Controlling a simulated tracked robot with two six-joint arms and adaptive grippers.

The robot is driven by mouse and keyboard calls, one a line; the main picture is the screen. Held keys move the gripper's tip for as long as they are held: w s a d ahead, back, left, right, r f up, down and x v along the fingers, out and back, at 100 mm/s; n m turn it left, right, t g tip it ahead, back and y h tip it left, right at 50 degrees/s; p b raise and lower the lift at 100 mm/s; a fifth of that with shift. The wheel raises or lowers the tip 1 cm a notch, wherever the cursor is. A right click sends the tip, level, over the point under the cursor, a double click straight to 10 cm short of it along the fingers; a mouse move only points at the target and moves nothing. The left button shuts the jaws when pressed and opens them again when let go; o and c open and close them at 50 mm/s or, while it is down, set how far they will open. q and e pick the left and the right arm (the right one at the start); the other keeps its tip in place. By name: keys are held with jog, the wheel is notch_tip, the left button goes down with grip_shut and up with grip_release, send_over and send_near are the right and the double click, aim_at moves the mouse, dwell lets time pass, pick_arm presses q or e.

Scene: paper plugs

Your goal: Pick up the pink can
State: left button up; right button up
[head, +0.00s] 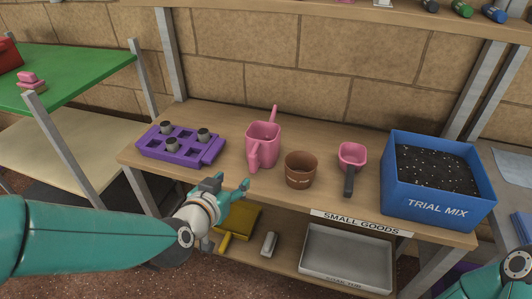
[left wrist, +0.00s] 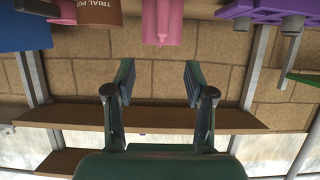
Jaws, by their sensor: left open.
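The pink can (head: 263,145) is a watering can standing upright on the wooden bench, with a spout and a thin handle on opposite sides. My left gripper (head: 232,186) is in front of the bench, below and left of the can, and apart from it. In the left wrist view the pink can (left wrist: 162,18) is at the top centre, partly cut off, beyond the gap between the fingers. My left gripper (left wrist: 159,80) is open and empty there. My right gripper is out of view; only part of that arm shows at the lower right.
A purple tray (head: 183,155) with grey plugs stands left of the can. A brown pot (head: 301,170), a pink scoop (head: 352,155) and a blue crate (head: 437,205) of dark mix stand to the right. The wooden bench (head: 340,208) has a front edge near my left gripper.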

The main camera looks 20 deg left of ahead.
aim_at(252, 158)
pick_arm(q)
jog(key=x, duration=1.1)
jog(key=shift+w+r, duration=0.15)
jog(key=shift+w, duration=0.15)
jog(key=shift+x, duration=2.6)
jog(key=shift+a+r, duration=0.15)
jog(key=shift+r, duration=0.05)
grip_shut()
